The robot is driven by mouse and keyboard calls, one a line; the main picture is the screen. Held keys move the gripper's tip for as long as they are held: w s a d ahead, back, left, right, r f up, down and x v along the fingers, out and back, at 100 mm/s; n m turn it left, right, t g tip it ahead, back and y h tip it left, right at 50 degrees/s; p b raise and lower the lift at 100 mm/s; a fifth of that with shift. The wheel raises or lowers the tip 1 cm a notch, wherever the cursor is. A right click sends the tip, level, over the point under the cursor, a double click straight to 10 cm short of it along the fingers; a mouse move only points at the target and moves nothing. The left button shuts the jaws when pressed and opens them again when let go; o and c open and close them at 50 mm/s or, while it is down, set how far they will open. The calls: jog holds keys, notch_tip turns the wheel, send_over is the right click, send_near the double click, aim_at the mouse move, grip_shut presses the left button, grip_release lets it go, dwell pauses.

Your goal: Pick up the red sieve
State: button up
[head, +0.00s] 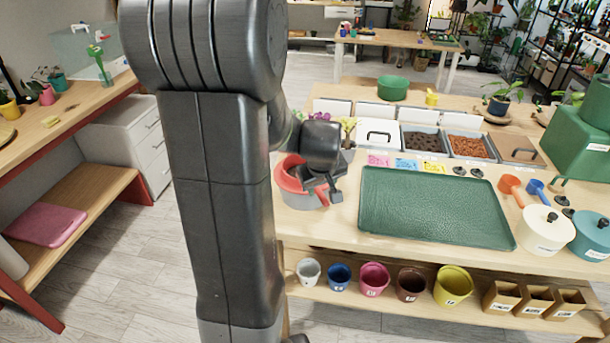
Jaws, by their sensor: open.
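The red sieve (287,180) appears to be the round thing with a red rim and a pale grey lower side at the left end of the potting table. My arm and gripper hide part of it. My gripper (323,191) is over the sieve's right side, with its dark fingers apart and pointing down. I cannot tell whether a finger touches the rim or hangs just above it.
A green tray (435,208) lies right of the sieve. Behind are bins of soil (424,140) and bark (468,146). A cream lidded pot (546,231) and a blue one (593,236) stand at right. Several small pots line the shelf below.

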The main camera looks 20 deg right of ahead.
aim_at(319, 191)
jog(key=shift+a+p+x, duration=0.1)
jog(key=shift+p+x, duration=0.1)
jog(key=shift+x, duration=1.1)
jog(key=shift+a+p+x, duration=0.15)
jog(key=shift+p+x, duration=0.05)
jog(key=shift+x, duration=1.15)
jog(key=shift+w, duration=0.1)
grip_shut()
